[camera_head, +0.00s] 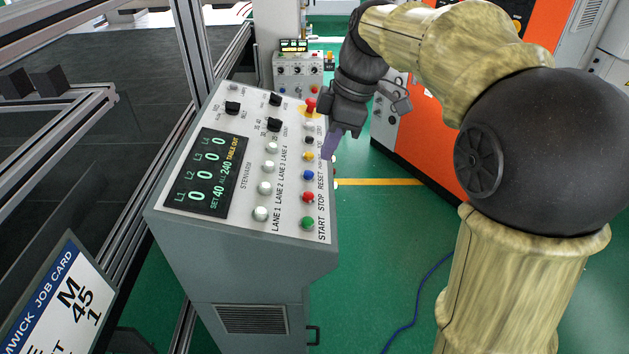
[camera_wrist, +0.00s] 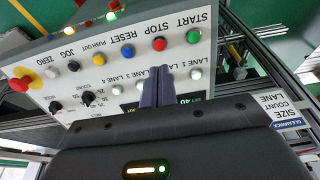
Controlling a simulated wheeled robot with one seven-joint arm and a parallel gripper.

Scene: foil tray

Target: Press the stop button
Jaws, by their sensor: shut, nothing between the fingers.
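The stop button is the small red button beside the word STOP on the sloped control panel, in the head view (camera_head: 308,197) and the wrist view (camera_wrist: 159,44). My gripper (camera_head: 328,152) has slim purple fingers, closed together and empty. In the head view it hangs at the panel's right edge, farther back than the stop button and apart from it. In the wrist view the fingertips (camera_wrist: 158,70) point toward the red button, with a visible gap. They cover part of the lane labels and buttons.
The green start button (camera_head: 307,222) and blue reset button (camera_head: 308,174) flank the stop button. A red mushroom button (camera_head: 310,105) on yellow stands at the panel's far end. White lane buttons (camera_head: 265,188) and a display (camera_head: 207,172) lie left.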

